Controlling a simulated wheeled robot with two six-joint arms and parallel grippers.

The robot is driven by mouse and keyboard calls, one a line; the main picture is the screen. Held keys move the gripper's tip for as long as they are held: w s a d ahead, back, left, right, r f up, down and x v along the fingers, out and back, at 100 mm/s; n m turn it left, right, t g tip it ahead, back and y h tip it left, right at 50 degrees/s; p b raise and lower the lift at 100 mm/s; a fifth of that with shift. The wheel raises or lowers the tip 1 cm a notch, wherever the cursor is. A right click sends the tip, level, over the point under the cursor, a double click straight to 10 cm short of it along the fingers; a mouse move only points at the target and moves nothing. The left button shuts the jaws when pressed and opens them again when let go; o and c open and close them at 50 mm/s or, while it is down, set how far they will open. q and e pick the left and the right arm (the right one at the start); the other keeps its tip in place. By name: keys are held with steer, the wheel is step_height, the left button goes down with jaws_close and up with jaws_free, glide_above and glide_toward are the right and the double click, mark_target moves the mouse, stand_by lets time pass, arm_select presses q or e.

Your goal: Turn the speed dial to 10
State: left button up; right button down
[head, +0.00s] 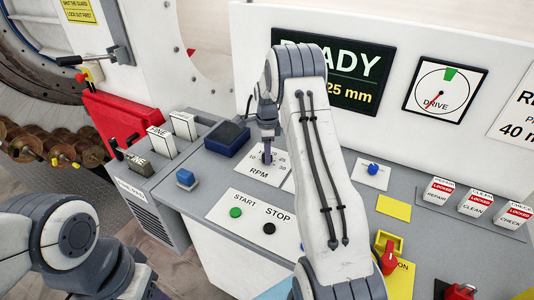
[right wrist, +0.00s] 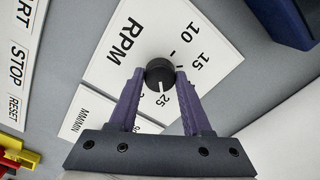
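The speed dial is a black round knob (right wrist: 160,72) on the white RPM plate (right wrist: 122,58), seen in the right wrist view. Its white mark points toward the 25, away from the 10. My right gripper (right wrist: 160,76) has one purple fingertip on each side of the knob, and both appear to touch it. In the head view my right gripper (head: 267,152) reaches down to the RPM plate (head: 258,172) and hides the knob. My left arm shows at the lower left of the head view; its gripper is out of view.
A blue button block (head: 187,179) and a dark blue box (head: 227,138) stand near the RPM plate. The green START button (head: 236,212) and black STOP button (head: 269,228) lie in front. A blue knob (head: 373,169) and a red switch (head: 389,258) are right of my arm.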

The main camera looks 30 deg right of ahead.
steer(key=shift+n, duration=0.4)
steer(key=n, duration=0.5)
steer(key=shift+n, duration=0.3)
steer(key=n, duration=0.3)
steer(key=shift+n, duration=0.3)
steer(key=n, duration=0.3)
steer(key=shift+r+n, duration=0.1)
steer(key=shift+n, duration=0.2)
steer(key=n, duration=1.3)
steer(key=shift+n, duration=0.3)
steer(key=shift+c, duration=1.7)
jaws_free()
